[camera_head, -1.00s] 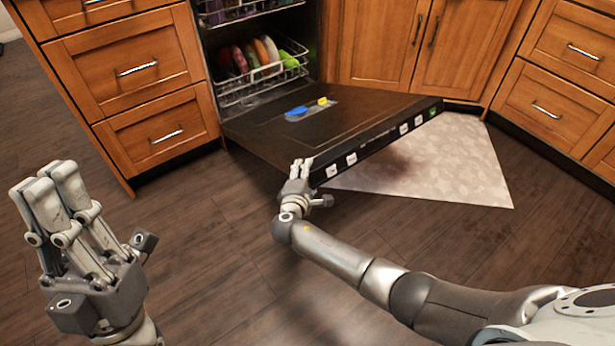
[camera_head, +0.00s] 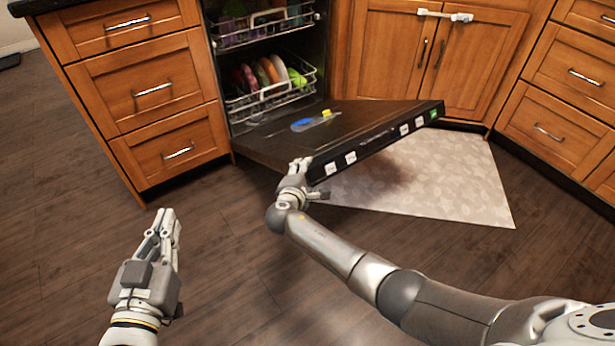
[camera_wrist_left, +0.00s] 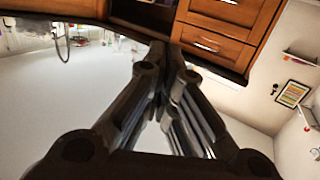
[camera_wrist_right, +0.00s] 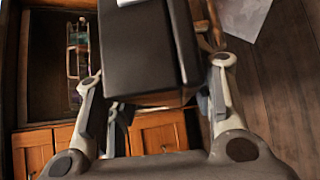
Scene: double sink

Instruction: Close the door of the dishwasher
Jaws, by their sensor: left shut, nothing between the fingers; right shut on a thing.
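The dishwasher door (camera_head: 352,140) is folded down but tilted, its front edge raised above the floor. Its dark control strip (camera_head: 380,147) with white labels faces me. My right gripper (camera_head: 303,170) is at the near left corner of the door, shut on its edge. In the right wrist view the dark door (camera_wrist_right: 150,50) lies between the fingers of the right gripper (camera_wrist_right: 165,95). My left gripper (camera_head: 167,215) is shut and empty, left of the door and apart from it. Its closed fingers (camera_wrist_left: 160,50) show in the left wrist view.
Inside the dishwasher, the lower rack (camera_head: 270,95) holds colorful plates, and an upper rack (camera_head: 265,25) sits above. Wooden drawers (camera_head: 160,95) stand on the left. Cabinet doors (camera_head: 430,60) stand on the right. A pale mat (camera_head: 440,180) lies under the door. The front floor is mostly clear.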

